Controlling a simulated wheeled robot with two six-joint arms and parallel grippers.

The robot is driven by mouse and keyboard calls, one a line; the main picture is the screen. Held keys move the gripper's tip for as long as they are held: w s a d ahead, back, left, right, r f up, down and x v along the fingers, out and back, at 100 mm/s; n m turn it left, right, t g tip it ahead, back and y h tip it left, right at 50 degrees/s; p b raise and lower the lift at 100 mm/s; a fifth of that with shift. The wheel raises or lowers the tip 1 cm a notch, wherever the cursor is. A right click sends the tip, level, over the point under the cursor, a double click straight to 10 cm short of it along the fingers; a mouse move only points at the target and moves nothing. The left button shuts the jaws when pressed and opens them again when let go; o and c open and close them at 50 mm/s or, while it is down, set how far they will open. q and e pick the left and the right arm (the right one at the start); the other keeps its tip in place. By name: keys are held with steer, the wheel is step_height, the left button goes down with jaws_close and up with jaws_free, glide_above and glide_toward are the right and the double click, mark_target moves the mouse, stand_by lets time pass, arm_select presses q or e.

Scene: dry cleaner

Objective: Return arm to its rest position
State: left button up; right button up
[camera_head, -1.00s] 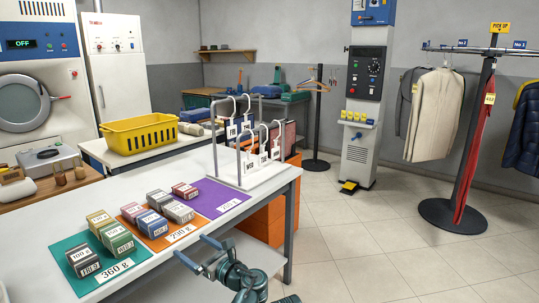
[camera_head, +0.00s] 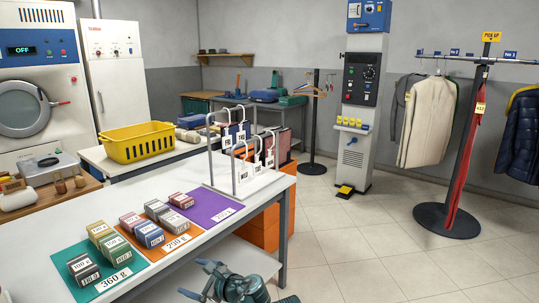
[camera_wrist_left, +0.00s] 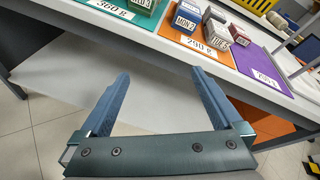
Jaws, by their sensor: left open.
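My left gripper (camera_head: 196,279) is at the bottom of the head view, in front of the white table (camera_head: 60,225) and below its near edge. It is open and empty, with a clear gap between its two blue fingers in the left wrist view (camera_wrist_left: 160,76). My left arm (camera_head: 245,287) is folded close at the bottom edge of the head view. My right gripper does not show in either view.
Green, orange (camera_head: 186,250) and purple mats with small weight-marked boxes lie on the table. A garment stand (camera_head: 447,217) is at right. The floor between is clear.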

arm_select(q)
steer(key=s+d+r+n+g+h+p, duration=0.2)
steer(key=s+d+n+g+h+p, duration=0.2)
steer(key=s+d+n+p, duration=0.3)
steer(key=s+d+r+n+g+h+p, duration=0.2)
steer(key=s+d+n+g+h+p, duration=0.2)
steer(key=s+d+n+h+p, duration=0.2)
steer(key=s+d+n+p, duration=0.2)
steer(key=s+p, duration=0.2)
steer(key=shift+s+n+h+p, duration=0.2)
steer(key=shift+n+h+p, duration=0.15)
steer(key=shift+n+h, duration=0.05)
